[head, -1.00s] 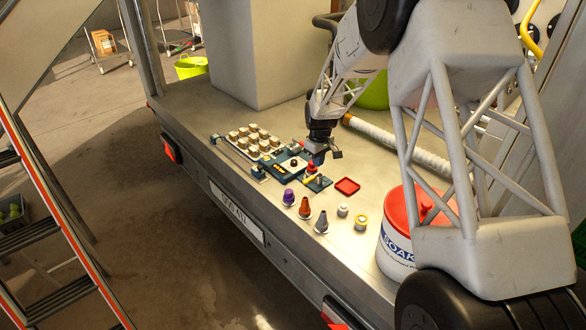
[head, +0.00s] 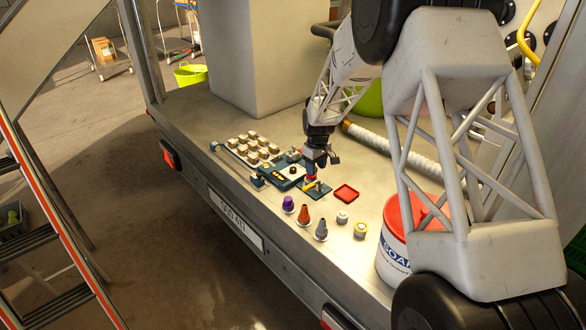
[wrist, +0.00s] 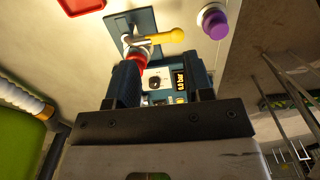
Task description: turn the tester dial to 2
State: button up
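The tester is a teal box (head: 277,173) on the trailer bed. The dial's number marks are too small to read. My gripper (head: 318,167) is just right of the tester, pointing down, above a red knob.
A yellow-handled valve on a teal plate (wrist: 143,22) lies beside the tester. A red tray (head: 346,193) and a SOAK bucket (head: 396,250) are to the right. Several pale blocks (head: 253,147) stand behind left.

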aim_at(293, 168)
jog(key=shift+o, duration=0.7)
jog(key=w+a+f, duration=0.1)
jog(key=w+a, duration=0.2)
jog(key=w, duration=0.2)
jog(key=w+a+f, duration=0.2)
jog(key=w+a, duration=0.1)
jog(key=w, duration=0.2)
jog(key=w+a+f, duration=0.1)
jog(key=w+a, duration=0.2)
jog(key=w, duration=0.2)
jog(key=shift+w+f, duration=0.35)
jog(key=shift+f, duration=0.05)
jog(key=shift+f, duration=0.15)
jog(key=shift+f, duration=3.8)
jog(key=c, duration=0.9)
